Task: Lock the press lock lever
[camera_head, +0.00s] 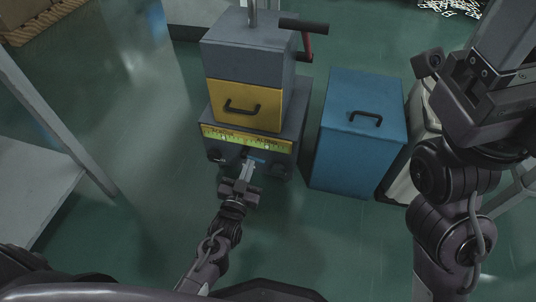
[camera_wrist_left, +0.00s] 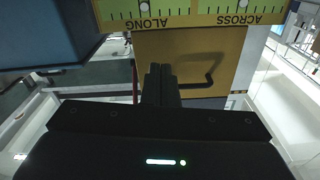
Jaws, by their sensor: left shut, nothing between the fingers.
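The press (camera_head: 250,60) is a grey machine with a yellow front section and a black pull handle (camera_head: 241,108). A red lever arm (camera_head: 305,44) with a black bar grip (camera_head: 303,25) is at its upper right. Which part is the lock lever is not clear. My left gripper (camera_head: 249,164) is shut and empty at the front of the press base, below the scale strip (camera_head: 247,140). Whether it touches the base cannot be told. In the left wrist view its closed fingers (camera_wrist_left: 160,85) appear against the yellow panel (camera_wrist_left: 190,50). My right arm shows at right; its fingertips are out of view.
A blue cabinet (camera_head: 360,125) with a black handle stands right of the press, with a narrow gap between. A pale bench (camera_head: 35,165) is at the left. Green floor is clear between the bench and the press. A pallet (camera_head: 40,22) lies at the far left.

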